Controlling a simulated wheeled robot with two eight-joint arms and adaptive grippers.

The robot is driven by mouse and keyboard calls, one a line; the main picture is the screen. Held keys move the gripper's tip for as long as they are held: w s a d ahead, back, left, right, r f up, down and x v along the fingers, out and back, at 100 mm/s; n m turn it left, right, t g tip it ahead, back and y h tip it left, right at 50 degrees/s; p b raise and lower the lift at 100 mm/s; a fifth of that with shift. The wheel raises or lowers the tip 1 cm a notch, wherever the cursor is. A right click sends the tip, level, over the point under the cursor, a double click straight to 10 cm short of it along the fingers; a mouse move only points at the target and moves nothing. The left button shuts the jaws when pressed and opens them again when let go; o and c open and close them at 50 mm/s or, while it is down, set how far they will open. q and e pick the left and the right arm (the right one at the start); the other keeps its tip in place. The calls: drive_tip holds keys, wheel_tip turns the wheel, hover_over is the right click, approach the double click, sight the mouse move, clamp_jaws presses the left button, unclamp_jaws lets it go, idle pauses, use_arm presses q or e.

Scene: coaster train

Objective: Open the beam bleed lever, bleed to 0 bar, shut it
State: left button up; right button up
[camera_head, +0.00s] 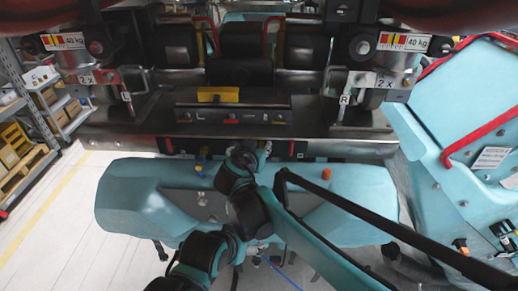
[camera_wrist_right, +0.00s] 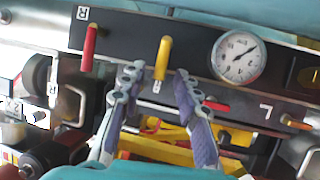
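In the right wrist view a yellow lever handle (camera_wrist_right: 163,57) stands out from a dark panel (camera_wrist_right: 200,38), its long side running up the picture. I take it for the bleed lever. The two fingers of my right gripper (camera_wrist_right: 158,84) are spread apart, one on each side of the handle's lower end. A gap shows on both sides, and nothing is gripped. A round white pressure gauge (camera_wrist_right: 239,55) sits to the right of the lever; its needle points to the upper right, but the figures are too small to read. In the head view the right gripper (camera_head: 246,152) is mostly hidden by its arm. My left gripper is out of view.
A red lever (camera_wrist_right: 90,47) marked R stands left of the yellow one on the same panel. In the head view a beam panel (camera_head: 235,121) carries a yellow bar and small red parts. A teal seat (camera_head: 145,200) lies below the beam. Shelves (camera_head: 45,115) stand at left.

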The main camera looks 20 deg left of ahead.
wheel_tip(320, 180, up, 9)
idle(0.3)
drive_tip(key=s+d+f+g+h, duration=0.1)
drive_tip(key=d+f, duration=0.1)
drive_tip(key=d, duration=0.5)
drive_tip(key=s+d+f+g+h, duration=0.1)
drive_tip(key=d+f, duration=0.1)
drive_tip(key=d, duration=0.6)
drive_tip(key=s+d+f+g, duration=0.1)
drive_tip(key=s+d+f, duration=0.25)
drive_tip(key=d, duration=0.35)
drive_tip(key=s+d+f+m+g, duration=0.1)
drive_tip(key=s+d+f, duration=0.2)
drive_tip(key=s+d, duration=0.25)
drive_tip(key=s+d+f+g, duration=0.1)
drive_tip(key=s+d+f, duration=0.25)
drive_tip(key=d, duration=0.35)
drive_tip(key=s+d+f+g+y, duration=0.15)
drive_tip(key=s+d+f, duration=0.25)
drive_tip(key=s+f, duration=0.5)
wheel_tip(320, 180, down, 27)
drive_tip(key=b, duration=2.8)
drive_tip(key=shift+s, duration=0.45)
